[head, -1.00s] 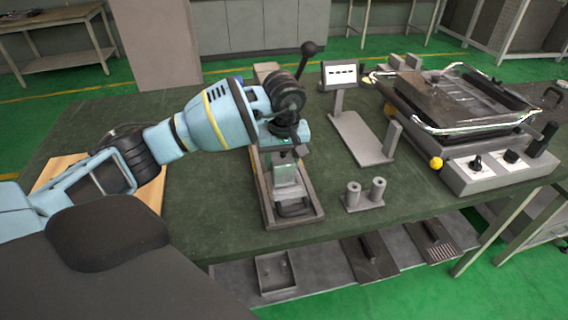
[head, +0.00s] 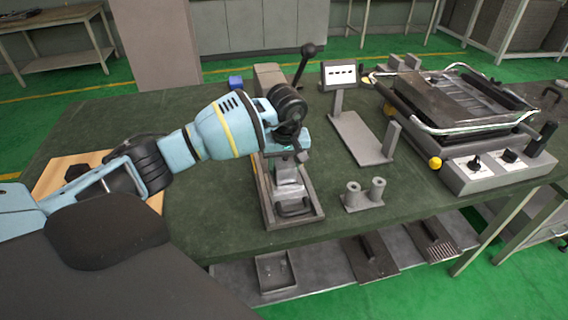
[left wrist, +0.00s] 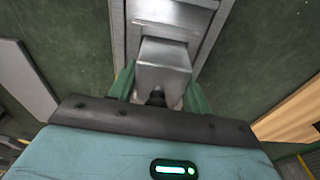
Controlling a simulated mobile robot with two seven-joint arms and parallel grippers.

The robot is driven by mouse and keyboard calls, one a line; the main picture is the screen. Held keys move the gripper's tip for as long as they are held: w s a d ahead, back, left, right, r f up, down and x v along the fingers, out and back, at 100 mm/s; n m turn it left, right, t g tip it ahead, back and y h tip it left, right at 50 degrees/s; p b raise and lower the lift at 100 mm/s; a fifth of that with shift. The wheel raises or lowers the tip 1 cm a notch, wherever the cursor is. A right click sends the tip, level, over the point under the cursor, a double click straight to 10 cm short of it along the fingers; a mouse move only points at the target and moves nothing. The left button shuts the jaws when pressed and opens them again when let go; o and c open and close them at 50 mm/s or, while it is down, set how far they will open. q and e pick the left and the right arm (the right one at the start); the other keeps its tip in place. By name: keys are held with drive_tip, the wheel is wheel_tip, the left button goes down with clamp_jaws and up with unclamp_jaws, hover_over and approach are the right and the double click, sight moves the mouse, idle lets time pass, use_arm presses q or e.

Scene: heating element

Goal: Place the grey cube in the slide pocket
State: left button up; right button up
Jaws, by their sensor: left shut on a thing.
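My left gripper (head: 287,160) is over the grey metal slide fixture (head: 264,200) on the green bench. Its green fingers (left wrist: 160,88) are shut on the grey cube (left wrist: 163,65), one on each side, in the left wrist view. The slide's rails (left wrist: 215,38) run beyond and beside the cube there. In the head view the cube is largely hidden by the gripper. The pocket is covered by the cube and gripper, so I cannot tell whether the cube is inside it or above it. My right gripper is out of view.
A black-knobbed lever (head: 309,50) rises behind the gripper. A stand with a small display (head: 340,76) and two grey cylinders (head: 365,194) are to the right. A press-like heating unit (head: 455,110) stands farther right. A wooden board (head: 60,175) lies left.

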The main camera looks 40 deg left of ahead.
sight(285, 166)
use_arm(q)
drive_tip(key=shift+f, duration=0.1)
drive_tip(key=o, duration=1.4)
drive_tip(key=shift+o, duration=0.2)
wheel_tip(285, 166, up, 12)
drive_tip(key=s+d, duration=0.1)
